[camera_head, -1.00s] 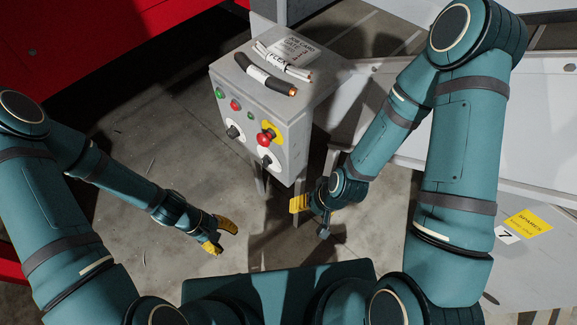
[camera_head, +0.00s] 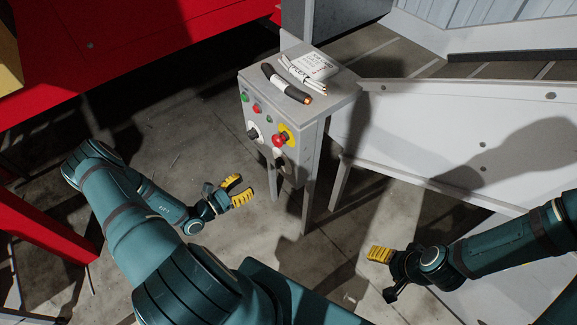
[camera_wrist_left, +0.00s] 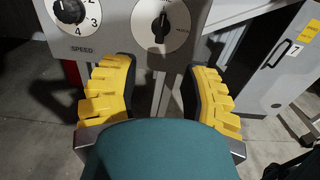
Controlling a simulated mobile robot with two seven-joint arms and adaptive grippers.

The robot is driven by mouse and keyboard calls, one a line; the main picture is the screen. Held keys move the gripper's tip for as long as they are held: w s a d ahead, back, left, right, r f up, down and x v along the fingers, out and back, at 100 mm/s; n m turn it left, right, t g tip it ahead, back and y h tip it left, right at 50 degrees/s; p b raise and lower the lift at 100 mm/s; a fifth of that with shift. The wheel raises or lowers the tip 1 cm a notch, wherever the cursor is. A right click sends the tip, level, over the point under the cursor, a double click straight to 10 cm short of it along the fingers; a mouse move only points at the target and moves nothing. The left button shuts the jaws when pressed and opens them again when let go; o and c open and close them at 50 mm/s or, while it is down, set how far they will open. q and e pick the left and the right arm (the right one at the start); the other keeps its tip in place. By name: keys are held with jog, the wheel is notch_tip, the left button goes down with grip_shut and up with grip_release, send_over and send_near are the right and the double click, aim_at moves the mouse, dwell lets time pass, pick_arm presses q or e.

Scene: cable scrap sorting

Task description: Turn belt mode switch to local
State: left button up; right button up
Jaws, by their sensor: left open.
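The belt mode switch is a black knob on a white round plate. It shows in the left wrist view (camera_wrist_left: 161,25) at the top centre and low on the control box in the head view (camera_head: 280,160). Its knob stands about upright in the wrist view; the small lettering around it is hard to read. My left gripper (camera_head: 238,189) is open and empty, in front of and below the box. In the wrist view its yellow fingers (camera_wrist_left: 160,66) are spread below the switch, apart from it. My right gripper (camera_head: 380,256) is away to the lower right.
The grey control box (camera_head: 312,128) also bears a numbered speed dial (camera_wrist_left: 69,10), a red emergency button (camera_head: 279,140) and small coloured buttons. Cable pieces (camera_head: 287,83) and a card lie on top. A red structure (camera_head: 150,50) is behind left; pale panels (camera_head: 430,135) stand right.

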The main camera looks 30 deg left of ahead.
aim_at(276, 165)
pick_arm(q)
jog(key=b+x, duration=0.1)
jog(key=x, duration=1.2)
jog(key=shift+w+d, duration=0.1)
jog(key=shift+w, duration=0.1)
grip_shut()
